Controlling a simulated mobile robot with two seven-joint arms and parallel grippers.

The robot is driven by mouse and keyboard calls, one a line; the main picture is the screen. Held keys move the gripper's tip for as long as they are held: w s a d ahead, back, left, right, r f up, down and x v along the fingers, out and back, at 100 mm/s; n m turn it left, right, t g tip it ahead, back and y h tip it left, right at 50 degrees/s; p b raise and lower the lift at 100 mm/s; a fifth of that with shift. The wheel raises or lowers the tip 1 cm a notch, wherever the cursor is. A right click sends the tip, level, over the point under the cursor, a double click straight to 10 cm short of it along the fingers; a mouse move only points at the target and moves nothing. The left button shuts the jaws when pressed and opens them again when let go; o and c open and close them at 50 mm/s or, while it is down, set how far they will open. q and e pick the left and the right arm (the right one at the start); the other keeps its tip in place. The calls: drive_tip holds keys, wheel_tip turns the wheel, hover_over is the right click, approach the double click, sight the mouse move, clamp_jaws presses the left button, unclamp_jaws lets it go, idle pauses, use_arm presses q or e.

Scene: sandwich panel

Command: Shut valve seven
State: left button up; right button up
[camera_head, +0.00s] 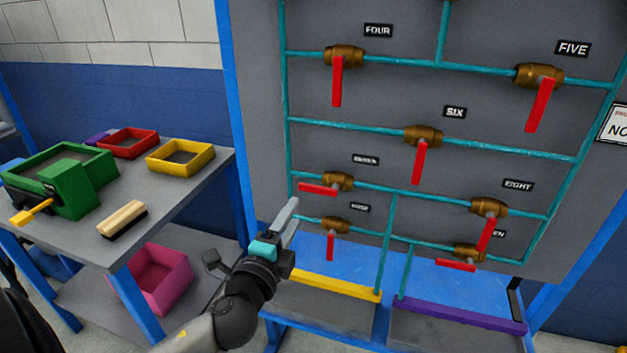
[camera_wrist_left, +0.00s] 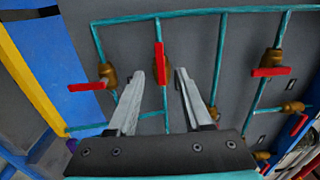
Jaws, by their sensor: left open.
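Valve seven (camera_head: 338,181) is a brass valve on a teal pipe at the left of the grey panel. Its red handle (camera_head: 318,188) points left, along the pipe. My left gripper (camera_head: 291,214) is open, just below and left of the handle in the head view. In the left wrist view the red handle (camera_wrist_left: 160,60) appears in the gap between the two fingertips (camera_wrist_left: 160,78), seemingly beyond them; I see no contact. My right gripper is in neither view.
Valve nine (camera_head: 335,225) sits close below, its handle pointing down. Valve six (camera_head: 423,137) and valve eight (camera_head: 489,208) are to the right. A grey table (camera_head: 215,185) with trays and a brush (camera_head: 124,218) stands at the left. A yellow-edged tray (camera_head: 335,286) lies below the panel.

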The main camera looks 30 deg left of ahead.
sight(310, 187)
use_arm(q)
drive_tip(key=x, duration=1.3)
drive_tip(key=shift+w+b, duration=0.3)
drive_tip(key=shift+w, duration=0.05)
clamp_jaws()
idle(1.0)
